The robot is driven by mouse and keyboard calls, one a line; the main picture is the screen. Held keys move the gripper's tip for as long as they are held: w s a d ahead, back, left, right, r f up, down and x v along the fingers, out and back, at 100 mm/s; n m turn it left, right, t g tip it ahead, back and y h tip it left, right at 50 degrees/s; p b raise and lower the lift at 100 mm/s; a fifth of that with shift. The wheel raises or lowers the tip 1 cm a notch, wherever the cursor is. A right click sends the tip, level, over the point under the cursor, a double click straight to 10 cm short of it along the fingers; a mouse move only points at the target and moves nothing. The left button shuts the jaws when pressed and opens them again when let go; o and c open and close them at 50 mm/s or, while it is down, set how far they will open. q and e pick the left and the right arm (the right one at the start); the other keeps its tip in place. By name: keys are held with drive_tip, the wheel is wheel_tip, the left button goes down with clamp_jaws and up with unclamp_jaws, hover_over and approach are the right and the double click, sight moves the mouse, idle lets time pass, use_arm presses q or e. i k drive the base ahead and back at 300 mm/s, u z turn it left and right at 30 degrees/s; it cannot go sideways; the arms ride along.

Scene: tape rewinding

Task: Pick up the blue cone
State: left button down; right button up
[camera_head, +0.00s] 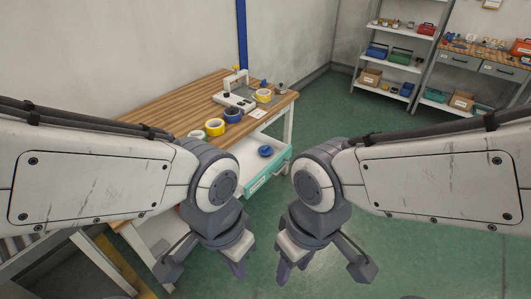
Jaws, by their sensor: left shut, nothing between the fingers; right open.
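A small blue object (263,83), possibly the blue cone, stands at the back right of the wooden table (185,97), behind a yellow roll (264,96). It is too small to be sure of its shape. My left gripper (212,264) is shut and empty, in front of the table and low in the picture. My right gripper (318,268) is open and empty, to the right of it, over the green floor. Both are well apart from the blue object.
A white device (236,98) stands on the table, with a blue roll (233,114) and yellow rolls (215,127) near the front edge. An open drawer (270,168) holds a blue ring (266,151). Shelves (398,60) stand at the back right. The floor at right is clear.

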sight(264, 150)
drive_tip(key=z, duration=0.4)
drive_tip(key=k, duration=0.5)
drive_tip(key=z, duration=0.9)
drive_tip(key=i, duration=2.35)
drive_tip(key=u, duration=1)
drive_tip(key=i, duration=1)
drive_tip(key=u, duration=1.4)
drive_tip(key=i, duration=0.5)
drive_tip(key=u, duration=0.3)
